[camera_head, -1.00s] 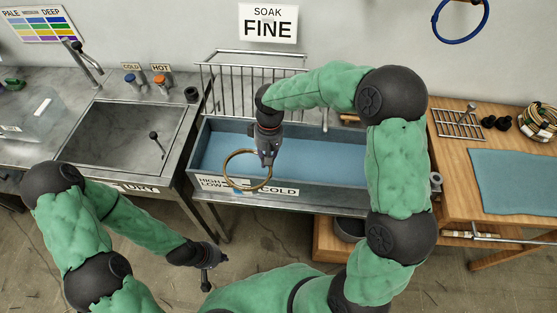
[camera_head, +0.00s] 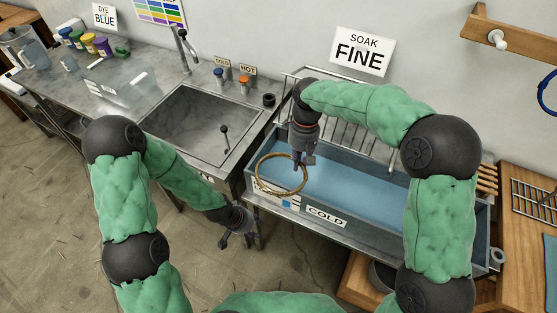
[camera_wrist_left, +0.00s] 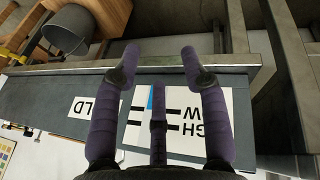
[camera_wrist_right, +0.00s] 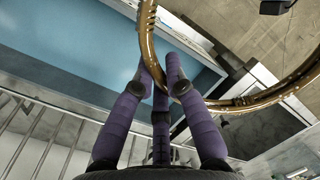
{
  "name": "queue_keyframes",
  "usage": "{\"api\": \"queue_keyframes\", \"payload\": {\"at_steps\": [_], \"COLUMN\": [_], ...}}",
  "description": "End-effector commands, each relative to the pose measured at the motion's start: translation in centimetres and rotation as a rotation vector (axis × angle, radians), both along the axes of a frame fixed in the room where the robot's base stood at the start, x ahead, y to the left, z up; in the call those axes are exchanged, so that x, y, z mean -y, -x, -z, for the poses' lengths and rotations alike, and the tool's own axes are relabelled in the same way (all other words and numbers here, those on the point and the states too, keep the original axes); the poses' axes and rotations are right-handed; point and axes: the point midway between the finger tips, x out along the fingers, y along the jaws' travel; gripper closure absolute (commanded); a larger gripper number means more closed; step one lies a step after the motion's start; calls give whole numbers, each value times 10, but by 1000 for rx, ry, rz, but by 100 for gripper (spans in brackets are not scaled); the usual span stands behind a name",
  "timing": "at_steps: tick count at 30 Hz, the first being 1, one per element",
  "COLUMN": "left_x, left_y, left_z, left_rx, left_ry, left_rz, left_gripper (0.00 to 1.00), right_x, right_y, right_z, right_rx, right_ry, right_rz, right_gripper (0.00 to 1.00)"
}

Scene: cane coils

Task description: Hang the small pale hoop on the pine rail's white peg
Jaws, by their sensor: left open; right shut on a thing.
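The small pale hoop is a tan cane ring (camera_head: 257,176) in the head view, above the left front of the blue-lined trough. My right gripper (camera_head: 299,163) is shut on its rim. The right wrist view shows the fingertips (camera_wrist_right: 160,76) pinching the hoop (camera_wrist_right: 148,35), which extends up and right. The pine rail (camera_head: 530,41) is on the wall at the upper right of the head view. Its white peg (camera_head: 497,39) sticks out bare, well away from the hoop. My left gripper (camera_head: 241,240) is open and empty, low in front of the bench; its fingers also show in the left wrist view (camera_wrist_left: 159,62).
A blue hoop (camera_head: 545,92) hangs at the right edge, partly cut off. The trough (camera_head: 410,225) has a wire rack (camera_head: 350,135) behind it. A sink (camera_head: 200,125) lies left.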

Motion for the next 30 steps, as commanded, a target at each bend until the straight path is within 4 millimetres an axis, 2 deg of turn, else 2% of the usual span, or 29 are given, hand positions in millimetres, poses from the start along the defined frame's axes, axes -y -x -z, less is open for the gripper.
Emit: {"api": "queue_keyframes", "payload": {"at_steps": [1,6,8,12,16,18,21,30], "left_x": [0,2,2,3,6,12,27,66], "left_y": [-24,-80,-97,-129,-148,-150,-139,-78], "left_z": [-21,-86,-112,-177,-240,-276,-301,-332], "left_rx": [63,229,286,413,518,557,545,358], "left_ry": [-15,-77,-103,-172,-245,-288,-321,-341], "left_rz": [67,297,373,543,705,823,1000,1480], "left_gripper": [56,56,56,56,56,56,56,56], "right_x": [0,0,0,0,0,0,0,0], "right_y": [0,0,0,0,0,0,0,0], "right_z": [0,0,0,0,0,0,0,0], "right_rx": [0,0,0,0,0,0,0,0], "right_ry": [0,0,0,0,0,0,0,0], "right_rz": [1,1,1,1,1,1,1,1], "right_gripper": [100,100,100,100,100,100,100,100]}}
